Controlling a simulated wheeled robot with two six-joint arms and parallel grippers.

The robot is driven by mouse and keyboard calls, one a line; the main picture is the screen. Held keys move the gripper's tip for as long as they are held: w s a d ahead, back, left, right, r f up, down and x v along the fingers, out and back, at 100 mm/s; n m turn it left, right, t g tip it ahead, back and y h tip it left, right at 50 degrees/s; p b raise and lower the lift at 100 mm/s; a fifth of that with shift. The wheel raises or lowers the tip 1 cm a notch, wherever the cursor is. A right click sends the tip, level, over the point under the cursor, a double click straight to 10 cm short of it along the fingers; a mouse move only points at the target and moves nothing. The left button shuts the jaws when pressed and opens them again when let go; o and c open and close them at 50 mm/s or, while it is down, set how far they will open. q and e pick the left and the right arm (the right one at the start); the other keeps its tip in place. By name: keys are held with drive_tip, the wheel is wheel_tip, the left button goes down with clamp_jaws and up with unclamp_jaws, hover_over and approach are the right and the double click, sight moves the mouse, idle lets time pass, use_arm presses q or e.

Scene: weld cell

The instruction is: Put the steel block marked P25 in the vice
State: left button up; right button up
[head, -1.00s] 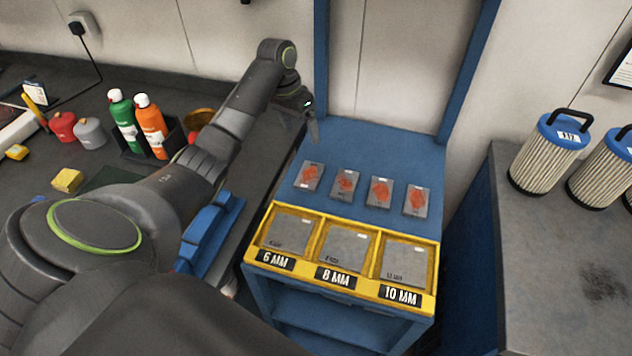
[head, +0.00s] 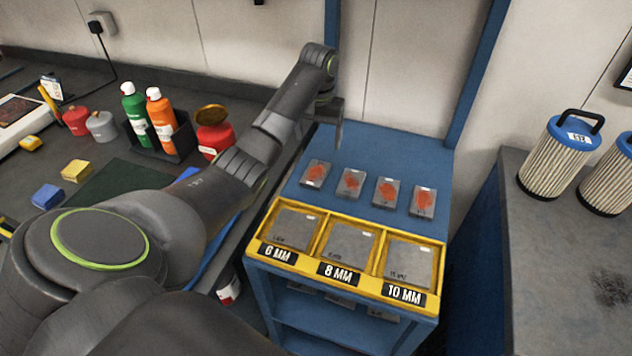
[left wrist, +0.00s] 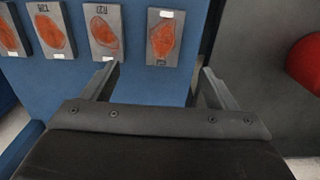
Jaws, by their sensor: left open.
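Several grey steel blocks with orange-red patches lie in a row on the blue stand (head: 385,150); the leftmost block (head: 316,174) is nearest my left gripper. Their marks are too small or blurred to read surely, so I cannot tell which is P25. My left gripper (head: 335,135) is open and empty above the stand's left edge. In the left wrist view its fingers (left wrist: 157,78) are spread below the rightmost block (left wrist: 163,38), apart from it. A blue part behind my arm (head: 212,250) may be the vice, mostly hidden. My right gripper is out of view.
A yellow tray (head: 315,268) labelled 6 MM, 8 MM and 10 MM holds plates at the stand's front. The left bench carries bottles (head: 160,122), a red can (head: 214,135) and a yellow block (head: 76,170). Filters (head: 556,160) stand on the right bench.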

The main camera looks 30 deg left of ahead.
use_arm(q)
drive_tip(key=b, duration=0.4)
hover_over(316, 172)
drive_tip(key=f, duration=0.4)
drive_tip(key=shift+d+f, duration=0.25)
drive_tip(key=shift+f, duration=0.05)
drive_tip(key=shift+f+p, duration=0.3)
drive_tip(key=shift+p, duration=0.25)
drive_tip(key=f, duration=0.2)
drive_tip(key=f+p, duration=0.1)
drive_tip(key=f, duration=0.3)
drive_tip(key=shift+a+f, duration=0.25)
drive_tip(key=shift+f, duration=0.05)
drive_tip(key=shift+r, duration=0.1)
clamp_jaws()
wheel_tip(316, 172, up, 8)
drive_tip(key=shift+f+b, duration=0.1)
drive_tip(key=shift+b, duration=0.25)
drive_tip(key=shift+r+p, duration=0.9)
drive_tip(key=shift+r, duration=0.25)
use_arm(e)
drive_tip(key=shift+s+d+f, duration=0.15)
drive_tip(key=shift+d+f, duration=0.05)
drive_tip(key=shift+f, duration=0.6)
